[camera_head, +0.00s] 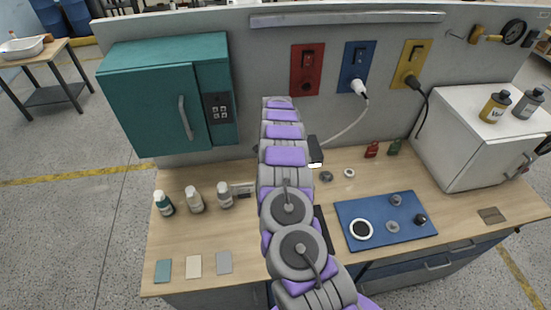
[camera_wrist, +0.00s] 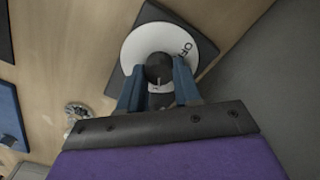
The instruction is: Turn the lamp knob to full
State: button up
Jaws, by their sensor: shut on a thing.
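The black lamp knob (camera_wrist: 159,66) sits at the middle of a white round dial (camera_wrist: 136,46) on a dark square plate (camera_wrist: 207,47) in the wrist view. Dark lettering, partly readable as "OF", shows at the dial's right edge. A short pale mark shows on the near side of the knob. My gripper (camera_wrist: 160,76) has its two blue fingers on either side of the knob, shut on it. The fingers hide part of the dial. In the head view my arm covers the knob and dial, and my fingertips cannot be made out.
The teal cabinet (camera_head: 165,95) stands left of my arm. A blue mat (camera_head: 370,241) with small round parts lies right. Bottles (camera_head: 194,199) stand on the left of the bench. A white cabinet (camera_head: 458,148) stands at right. A cable hangs from the blue wall plate (camera_head: 353,62).

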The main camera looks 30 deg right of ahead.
jog(key=shift+w+r, duration=0.2)
jog(key=o, duration=1)
jog(key=shift+s+f, duration=0.1)
jog(key=shift+f, duration=0.05)
jog(key=shift+o, duration=0.2)
notch_tip(320, 180, up, 17)
jog(key=shift+r, duration=0.2)
